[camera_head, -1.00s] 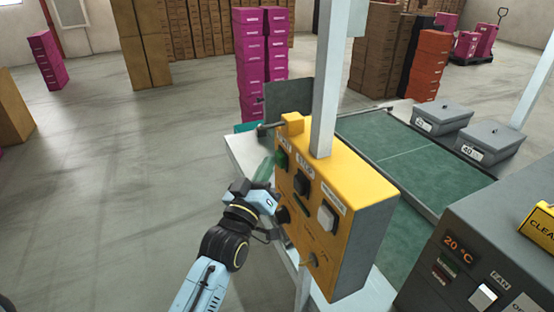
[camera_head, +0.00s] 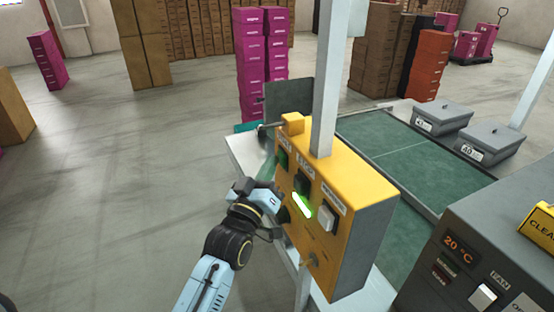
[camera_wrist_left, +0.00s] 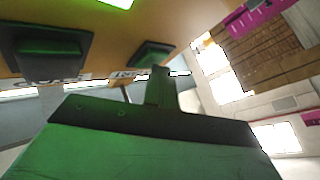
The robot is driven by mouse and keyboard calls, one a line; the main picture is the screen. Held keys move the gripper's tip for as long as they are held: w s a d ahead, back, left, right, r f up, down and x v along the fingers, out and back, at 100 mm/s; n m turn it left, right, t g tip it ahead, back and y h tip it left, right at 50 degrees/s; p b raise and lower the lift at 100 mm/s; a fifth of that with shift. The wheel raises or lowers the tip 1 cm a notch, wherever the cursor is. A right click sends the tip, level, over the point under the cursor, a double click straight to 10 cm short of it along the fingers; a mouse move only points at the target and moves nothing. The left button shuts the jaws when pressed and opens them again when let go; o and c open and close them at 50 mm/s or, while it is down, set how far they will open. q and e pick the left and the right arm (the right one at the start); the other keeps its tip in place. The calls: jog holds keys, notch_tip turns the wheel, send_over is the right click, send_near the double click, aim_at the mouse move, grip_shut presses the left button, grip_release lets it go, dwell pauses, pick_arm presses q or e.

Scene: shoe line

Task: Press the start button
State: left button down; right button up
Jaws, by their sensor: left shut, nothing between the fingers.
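The yellow control box (camera_head: 360,215) hangs on a grey post. Its slanted face carries a green start button (camera_head: 282,158) at the upper left, a dark stop button (camera_head: 302,183), a pale button (camera_head: 326,218) and a dark knob (camera_head: 283,214). A light strip (camera_head: 302,205) glows bright green. My left gripper (camera_head: 272,190) is at the left side of this face, shut and empty. In the left wrist view its narrow tip (camera_wrist_left: 160,86) overlaps the lower edge of the start button (camera_wrist_left: 150,56); I cannot tell whether they touch. My right gripper is not in view.
A green conveyor belt (camera_head: 420,165) runs behind the box, with two grey lidded boxes (camera_head: 442,118) beside it. A grey machine (camera_head: 445,290) stands at the lower right. Magenta box stacks (camera_head: 262,70) stand behind.

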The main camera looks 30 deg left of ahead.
pick_arm(q)
jog(key=shift+s+a+p, duration=0.35)
jog(key=shift+s+a, duration=0.25)
jog(key=shift+s, duration=0.15)
jog(key=shift+s+a+p, duration=0.75)
jog(key=shift+s+a, duration=0.9)
jog(key=shift+s, duration=0.25)
